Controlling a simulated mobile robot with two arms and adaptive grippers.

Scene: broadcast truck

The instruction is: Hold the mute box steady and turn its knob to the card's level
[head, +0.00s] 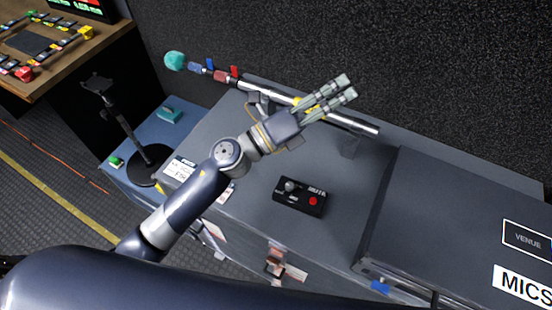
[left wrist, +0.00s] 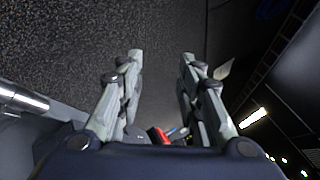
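The mute box (head: 287,204) is a small black box lying on the grey case top, with a grey knob (head: 290,186), a red button (head: 313,201) and white lettering. The knob's setting is too small to read. A white card (head: 180,168) with dark print, too small to read, lies at the left end of the case top. My left gripper (head: 348,86) is above and behind the box, apart from it, pointing up and right. Its fingers are spread and empty in the left wrist view (left wrist: 161,56). My right gripper is not in view.
A silver pole (head: 352,122) with coloured clips and a teal tip (head: 175,61) runs behind the box. A black stand (head: 148,165) is at left. A large grey case (head: 440,215) rises at right. Case top around the box is clear.

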